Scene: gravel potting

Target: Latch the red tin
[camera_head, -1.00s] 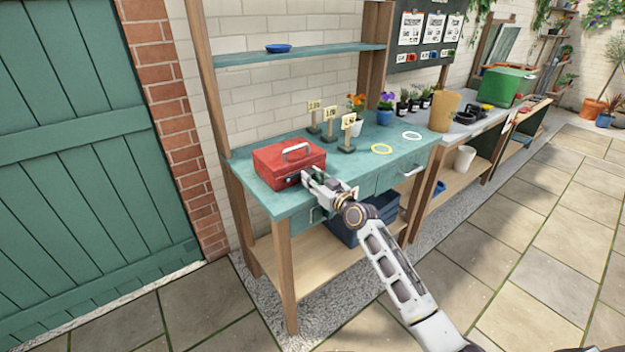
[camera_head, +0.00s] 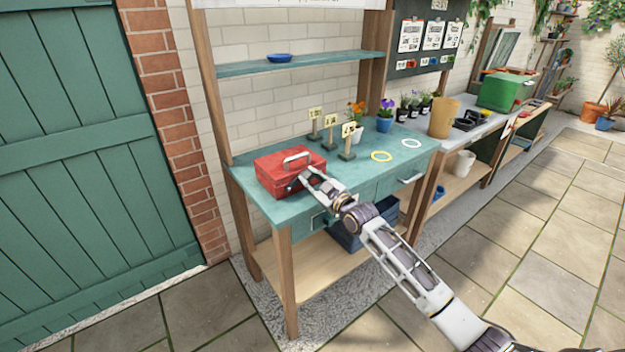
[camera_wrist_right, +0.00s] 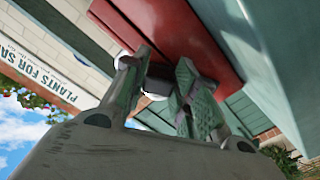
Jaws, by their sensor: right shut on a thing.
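The red tin (camera_head: 272,176) stands on the green bench with its lid down and its pale carrying handle raised on top. My right gripper (camera_head: 303,178) is at the tin's front face, below the handle, and hides part of that face. In the right wrist view the tin's red side (camera_wrist_right: 178,28) fills the top, and my right gripper (camera_wrist_right: 158,75) is shut on a small dark part at the tin's front, seemingly its latch. The fingers mostly hide this part, so I cannot tell whether it is fastened. My left gripper is out of view.
A shelf (camera_head: 300,63) with a blue dish (camera_head: 279,58) is above. A blue crate (camera_head: 347,236) sits below.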

